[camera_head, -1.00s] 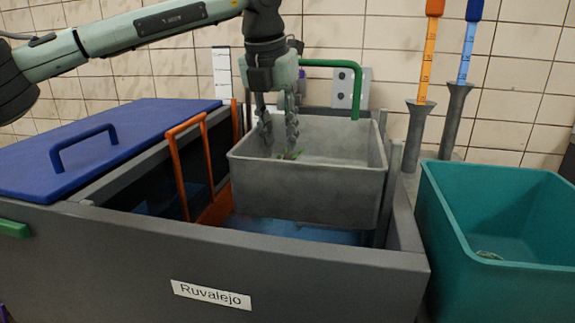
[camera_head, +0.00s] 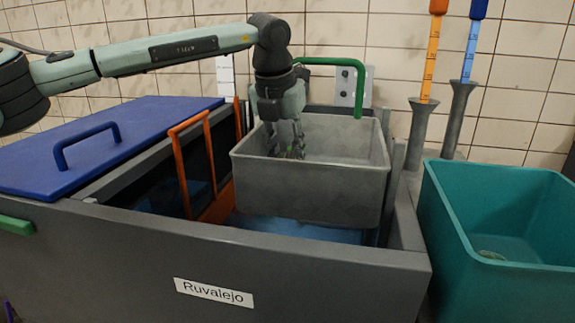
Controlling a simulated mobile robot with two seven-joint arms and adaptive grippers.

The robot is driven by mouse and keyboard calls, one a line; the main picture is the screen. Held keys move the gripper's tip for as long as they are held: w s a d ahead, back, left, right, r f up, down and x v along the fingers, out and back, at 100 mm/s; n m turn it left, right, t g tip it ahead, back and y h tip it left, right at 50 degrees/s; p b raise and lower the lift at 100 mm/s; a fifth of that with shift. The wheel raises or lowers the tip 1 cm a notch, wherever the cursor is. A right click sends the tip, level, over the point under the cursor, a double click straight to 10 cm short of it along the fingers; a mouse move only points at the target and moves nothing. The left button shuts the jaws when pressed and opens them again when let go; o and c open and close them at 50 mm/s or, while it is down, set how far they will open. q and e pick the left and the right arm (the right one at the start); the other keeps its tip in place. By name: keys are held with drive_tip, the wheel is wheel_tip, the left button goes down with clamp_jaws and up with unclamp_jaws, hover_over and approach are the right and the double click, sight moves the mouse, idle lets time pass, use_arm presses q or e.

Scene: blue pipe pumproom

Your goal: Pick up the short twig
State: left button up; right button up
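My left gripper (camera_head: 286,142) points down into the grey basket (camera_head: 308,191), with its fingertips below the basket's rim near the left inner side. Its fingers look close together, and I cannot tell whether they are open or shut. A small patch of debris (camera_head: 291,155) shows right at the fingertips, mostly covered by them. I cannot make out the short twig in it. My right gripper is not in view.
The basket with its green handle (camera_head: 345,66) sits in a dark grey tank (camera_head: 130,262) labelled Ruvalejo. An orange frame (camera_head: 187,165) and a blue lid (camera_head: 100,140) are left of it. A teal bin (camera_head: 520,215) and two grey stands with orange and blue gauges (camera_head: 430,55) are right.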

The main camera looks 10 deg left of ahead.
use_arm(q)
drive_tip(key=shift+f, duration=0.15)
drive_tip(key=c, duration=0.6)
